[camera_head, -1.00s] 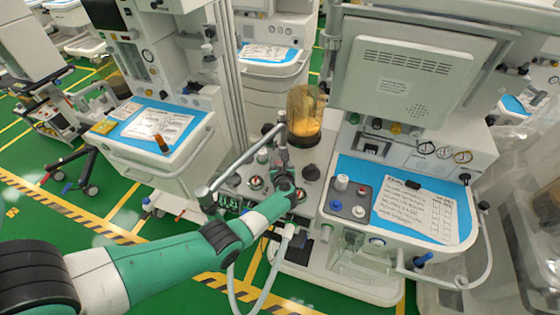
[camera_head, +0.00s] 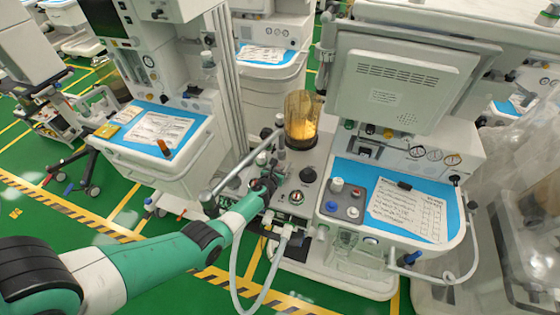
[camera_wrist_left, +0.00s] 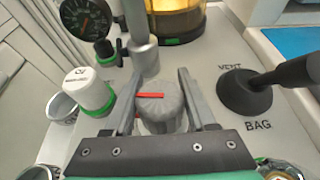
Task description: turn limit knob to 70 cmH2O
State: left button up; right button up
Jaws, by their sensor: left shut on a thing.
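The limit knob (camera_wrist_left: 158,106) is a grey round knob with a red pointer line on its top, seen in the left wrist view. The red line lies nearly level across the picture, tilted very slightly. My left gripper (camera_wrist_left: 160,88) has one finger on each side of the knob and is shut on it. In the head view my left gripper (camera_head: 268,178) is over the left part of the machine's front panel, and its arm hides the knob. The scale around the knob is hidden by the fingers and gripper body, so no cmH2O value can be read. My right gripper is not in view.
Close by are a white-capped knob (camera_wrist_left: 88,90), a black bag/vent lever (camera_wrist_left: 282,78), a gauge (camera_wrist_left: 85,18) and a metal post (camera_wrist_left: 140,35). An amber canister (camera_head: 301,120) stands behind. A blue-topped work surface (camera_head: 390,205) lies to the right.

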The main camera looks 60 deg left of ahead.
pick_arm(q)
jog(key=shift+w+m+t+h, duration=0.1)
jog(key=shift+m+t+h, duration=0.3)
jog(key=shift+m+h, duration=0.1)
jog(key=shift+d, duration=0.1)
jog(key=o, duration=1.1)
jog(key=shift+p, duration=0.3)
